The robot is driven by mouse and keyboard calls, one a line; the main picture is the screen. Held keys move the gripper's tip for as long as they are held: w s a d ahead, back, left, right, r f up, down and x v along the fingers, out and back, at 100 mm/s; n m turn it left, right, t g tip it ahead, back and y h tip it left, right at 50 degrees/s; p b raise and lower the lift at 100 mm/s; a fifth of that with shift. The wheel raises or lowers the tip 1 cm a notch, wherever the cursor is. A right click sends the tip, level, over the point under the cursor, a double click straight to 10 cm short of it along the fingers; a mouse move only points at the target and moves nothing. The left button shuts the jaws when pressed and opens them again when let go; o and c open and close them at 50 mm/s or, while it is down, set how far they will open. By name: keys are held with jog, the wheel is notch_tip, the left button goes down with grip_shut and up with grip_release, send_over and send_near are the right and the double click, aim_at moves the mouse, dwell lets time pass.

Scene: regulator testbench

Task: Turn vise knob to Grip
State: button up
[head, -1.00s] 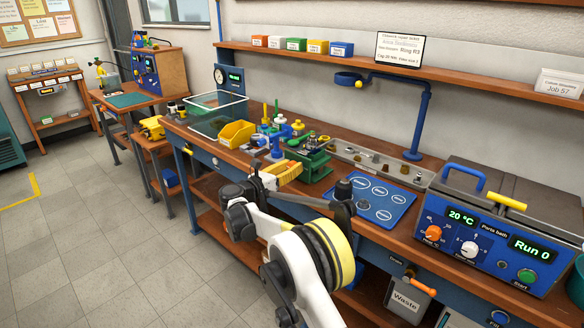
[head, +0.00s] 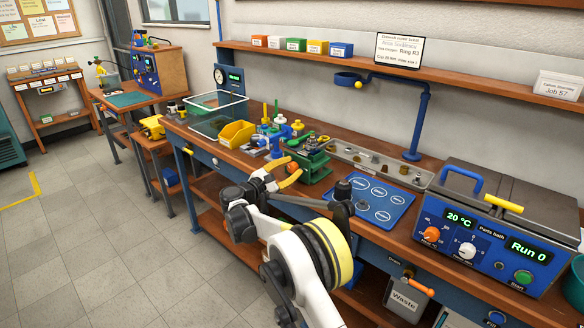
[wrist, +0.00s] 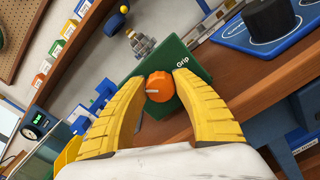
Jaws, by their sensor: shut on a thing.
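The vise (head: 312,168) is a green block on the bench, and it also shows in the wrist view (wrist: 183,98). Its orange knob (wrist: 159,87) sits on the face toward me and also shows in the head view (head: 293,168). A white mark on the knob points left in the wrist view. The white word "Grip" is on the green face, up and right of the knob. My gripper (wrist: 162,82) has yellow ribbed fingers, one on each side of the knob, and is shut on it. In the head view my gripper (head: 289,175) reaches the vise front.
A blue mat (head: 372,200) with a black knob-like piece lies right of the vise. A yellow bin (head: 236,134) and blue fixtures stand left. A metal tray (head: 375,164) of small parts lies behind. The floor in front is clear.

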jog(key=m, duration=0.7)
jog(key=shift+d, duration=0.1)
jog(key=m, duration=0.6)
jog(key=shift+f+m+p, duration=0.1)
jog(key=shift+m+p, duration=0.2)
jog(key=shift+p, duration=0.05)
jog(key=m, duration=1.3)
jog(key=shift+f+m, duration=0.1)
jog(key=shift+m, duration=0.2)
jog(key=o, duration=1.2)
jog(key=shift+w, duration=0.1)
